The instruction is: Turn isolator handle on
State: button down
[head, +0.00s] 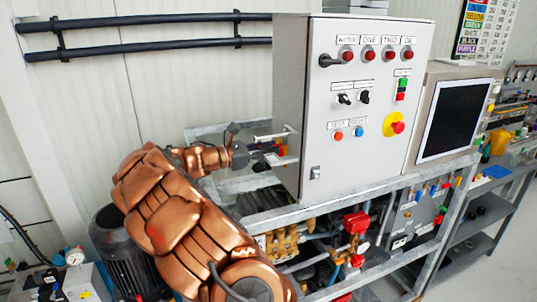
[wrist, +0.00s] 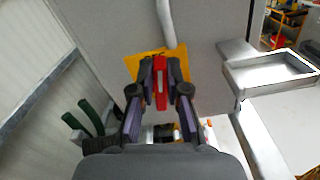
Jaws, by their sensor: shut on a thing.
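The isolator handle (wrist: 160,93) is a red bar on a yellow plate (wrist: 134,65) on the grey side wall of the control cabinet. In the wrist view the red bar runs up and down the picture. My gripper (wrist: 160,68) is shut on it, with one dark finger on each side. In the head view my gripper (head: 264,147) reaches the cabinet's left side from the left. The handle there is mostly hidden by the fingers, with only a little red showing.
The control cabinet (head: 330,195) has red lamps, black switches and a yellow-backed red stop button (head: 397,127) on its front. A pale conduit (wrist: 165,22) runs above the plate. A metal tray (wrist: 270,72) juts out at the right. Pump pipework lies below the cabinet.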

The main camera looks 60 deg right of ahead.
jog(key=m+b, duration=0.3)
jog(key=f+m+b, duration=0.1)
jog(key=b, duration=0.1)
jog(key=shift+s+a+m, duration=0.25)
jog(key=shift+s+m, duration=0.05)
jog(key=shift+s, duration=0.1)
jog(key=m+b, duration=0.2)
jog(key=b, duration=0.1)
jog(key=m+b, duration=0.1)
jog(key=shift+s+a+f+m+b, duration=0.15)
jog(key=shift+s+f+m+b, duration=0.1)
jog(key=shift+f+m+b, duration=0.05)
jog(key=m+b, duration=0.4)
jog(key=b, duration=0.1)
jog(key=f+m+b, duration=0.1)
jog(key=m+b, duration=0.2)
jog(key=shift+s+a, duration=0.1)
jog(key=shift+s, duration=0.1)
jog(key=shift+m, duration=0.3)
jog(key=c, duration=1.2)
grip_release()
jog(key=shift+o, duration=0.2)
